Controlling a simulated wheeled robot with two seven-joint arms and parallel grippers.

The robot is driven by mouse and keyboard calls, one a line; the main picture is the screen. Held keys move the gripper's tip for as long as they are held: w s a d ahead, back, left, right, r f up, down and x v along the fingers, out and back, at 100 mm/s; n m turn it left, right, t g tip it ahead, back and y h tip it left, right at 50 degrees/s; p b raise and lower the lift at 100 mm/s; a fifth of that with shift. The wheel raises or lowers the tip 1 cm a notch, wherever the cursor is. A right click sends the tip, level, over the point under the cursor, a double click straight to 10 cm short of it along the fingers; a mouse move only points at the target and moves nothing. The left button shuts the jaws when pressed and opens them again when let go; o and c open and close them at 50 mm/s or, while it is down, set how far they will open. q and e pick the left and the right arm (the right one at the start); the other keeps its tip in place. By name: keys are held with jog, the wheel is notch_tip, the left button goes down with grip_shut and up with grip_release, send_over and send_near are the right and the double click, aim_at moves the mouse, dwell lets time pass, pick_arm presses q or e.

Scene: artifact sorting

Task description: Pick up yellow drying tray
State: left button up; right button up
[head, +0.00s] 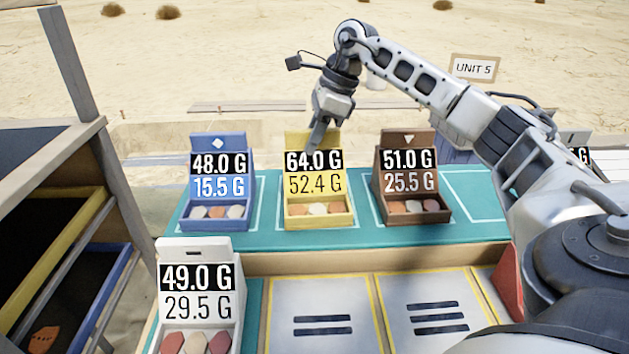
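The yellow drying tray (319,223) stands on the teal table, in the middle of the back row. It has a raised back panel with labels "64.0 G" and "52.4 G", and a few orange and white pieces in its front bin. My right gripper (318,132) points down at the top of the tray's back panel, overlapping its upper edge in the picture. I cannot tell whether it touches the panel or whether its fingers are apart, as they are seen nearly edge-on. My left gripper is not in view.
A blue tray (220,225) stands left of the yellow one and a brown tray (416,218) right. A white tray (197,250) is at the front left. Marked grey pads (322,290) at the front are bare. A wooden rack (62,172) stands at the left.

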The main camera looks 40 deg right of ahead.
grip_shut()
